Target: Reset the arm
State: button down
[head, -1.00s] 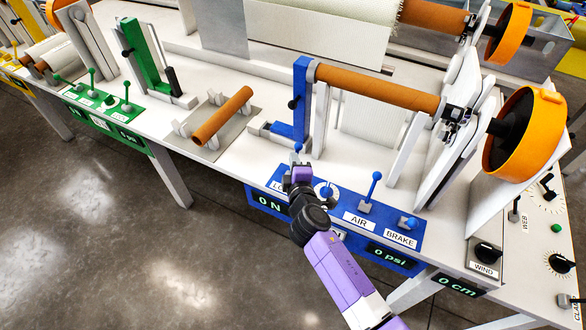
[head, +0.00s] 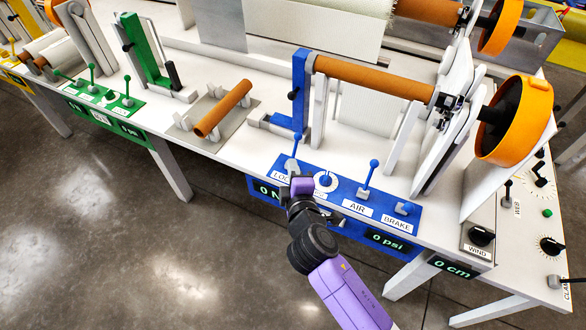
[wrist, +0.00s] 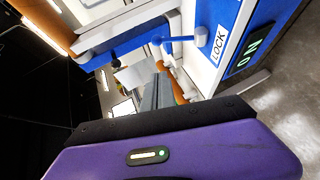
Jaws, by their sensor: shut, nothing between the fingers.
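My purple and black arm reaches from the lower right of the head view to the blue control panel (head: 333,204) at the bench's front edge. My gripper (head: 299,186) is over the panel's left part, near the LOCK lever (head: 293,164). In the wrist view my gripper (wrist: 158,92) is shut with nothing in it. The LOCK lever also shows there (wrist: 200,37), apart from the fingers. The AIR lever (head: 369,177) stands upright and the BRAKE lever (head: 405,208) is low. My wrist hides part of the panel.
An orange-brown roller (head: 375,83) and an orange wheel (head: 513,119) stand behind the panel. A loose roller (head: 222,108) lies on a grey cradle to the left. A green panel (head: 103,112) is farther left. Open floor (head: 120,240) lies in front of the bench.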

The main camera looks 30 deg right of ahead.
jog(key=shift+s+a+r, duration=0.1)
jog(key=shift+s, duration=0.1)
dwell(0.5)
jog(key=s+a+r+m+t+y, duration=0.3)
jog(key=s+a+r+m+y, duration=0.15)
jog(key=s, duration=0.25)
jog(key=s+r+m+g, duration=0.1)
jog(key=s+m, duration=0.3)
jog(key=s, duration=1.1)
jog(key=s+d+r+m+g, duration=0.1)
jog(key=s+r+m, duration=0.2)
jog(key=s, duration=1.3)
jog(key=shift+s+d+r+m+g, duration=0.15)
jog(key=shift+s+d+m+g, duration=0.15)
jog(key=shift+m, duration=0.05)
